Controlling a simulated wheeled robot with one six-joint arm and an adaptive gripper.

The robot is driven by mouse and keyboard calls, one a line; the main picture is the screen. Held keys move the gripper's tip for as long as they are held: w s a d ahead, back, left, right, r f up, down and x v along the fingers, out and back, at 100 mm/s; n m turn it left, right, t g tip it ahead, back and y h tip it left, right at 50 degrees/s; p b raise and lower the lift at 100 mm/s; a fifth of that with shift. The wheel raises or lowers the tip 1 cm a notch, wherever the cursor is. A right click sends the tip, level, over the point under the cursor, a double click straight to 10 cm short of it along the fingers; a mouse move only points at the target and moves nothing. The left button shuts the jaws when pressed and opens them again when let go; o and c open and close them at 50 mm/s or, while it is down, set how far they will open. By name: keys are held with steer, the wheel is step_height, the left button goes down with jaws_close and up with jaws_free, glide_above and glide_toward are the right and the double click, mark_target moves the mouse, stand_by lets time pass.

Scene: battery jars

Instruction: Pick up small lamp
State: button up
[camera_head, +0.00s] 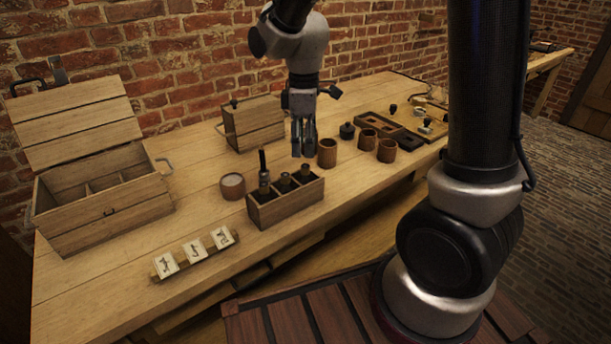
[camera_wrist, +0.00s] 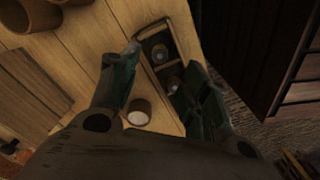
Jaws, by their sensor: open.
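My gripper (camera_head: 303,152) points down with its fingers apart, empty, above the middle of the workbench, just behind the wooden rack (camera_head: 262,212). The rack holds several small dark-topped items (camera_head: 284,182), one with a tall handle; I cannot tell whether any is a lamp. In the wrist view the rack (camera_wrist: 147,72) shows between my open fingers (camera_wrist: 162,60), with round items in its compartments. A small pale item (camera_head: 425,129) lies by the dark tray at the back right; it is too small to identify as the small lamp.
A round pale-topped jar (camera_head: 233,187) stands left of the rack. An open wooden chest (camera_head: 105,212) is at the left, a closed box (camera_head: 254,124) behind. Brown cups (camera_head: 327,153) stand right of my gripper. The bench front is mostly clear.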

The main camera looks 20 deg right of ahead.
mark_target(306, 166)
steer(key=f, duration=0.8)
steer(key=shift+d, duration=0.25)
steer(key=shift+r, duration=0.1)
jaws_close()
